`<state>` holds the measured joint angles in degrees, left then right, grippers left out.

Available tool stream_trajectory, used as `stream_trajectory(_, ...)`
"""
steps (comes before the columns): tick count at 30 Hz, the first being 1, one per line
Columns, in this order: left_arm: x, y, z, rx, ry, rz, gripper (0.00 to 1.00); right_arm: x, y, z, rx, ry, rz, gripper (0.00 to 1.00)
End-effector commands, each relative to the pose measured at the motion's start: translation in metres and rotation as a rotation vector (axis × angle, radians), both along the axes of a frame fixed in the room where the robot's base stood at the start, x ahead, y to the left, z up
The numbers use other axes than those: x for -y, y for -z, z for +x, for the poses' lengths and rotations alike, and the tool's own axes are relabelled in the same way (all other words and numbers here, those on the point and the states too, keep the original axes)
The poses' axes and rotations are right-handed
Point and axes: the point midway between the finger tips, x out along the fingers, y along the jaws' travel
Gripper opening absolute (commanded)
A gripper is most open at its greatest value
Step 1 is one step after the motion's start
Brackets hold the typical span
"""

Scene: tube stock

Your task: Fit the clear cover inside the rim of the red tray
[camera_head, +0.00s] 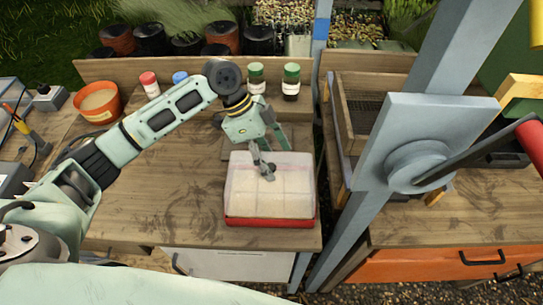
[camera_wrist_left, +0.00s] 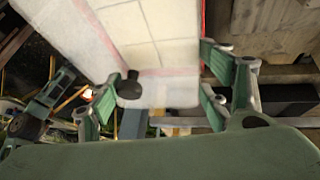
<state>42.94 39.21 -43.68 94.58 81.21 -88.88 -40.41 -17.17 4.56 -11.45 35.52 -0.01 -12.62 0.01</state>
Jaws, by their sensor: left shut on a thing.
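The red tray (camera_head: 268,222) stands on the wooden bench, its red front wall showing. The clear cover (camera_head: 243,172) is a pale, see-through sheet over the tray, with light square blocks visible through it. My left gripper (camera_head: 265,170) comes down from behind and is shut on the cover near its middle. In the left wrist view the cover (camera_wrist_left: 165,93) lies between the fingers, with a dark round knob (camera_wrist_left: 130,89) close to one finger. I cannot tell whether the cover's edges sit inside the rim. My right gripper is not in view.
Bottles with green caps (camera_head: 291,80), a red-capped bottle (camera_head: 149,84) and an orange pot (camera_head: 98,102) stand towards the back. A blue-grey post (camera_head: 385,150) rises right of the tray. The bench left of the tray is clear.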

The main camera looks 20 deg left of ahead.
Motion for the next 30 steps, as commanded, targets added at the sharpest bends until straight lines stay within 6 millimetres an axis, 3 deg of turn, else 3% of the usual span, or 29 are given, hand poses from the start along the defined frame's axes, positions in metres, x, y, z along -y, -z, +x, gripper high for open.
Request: stream_trajectory(30, 0.0, 0.017, 0.0, 0.001, 0.001, -0.001, 0.17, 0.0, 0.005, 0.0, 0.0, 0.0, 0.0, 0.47)
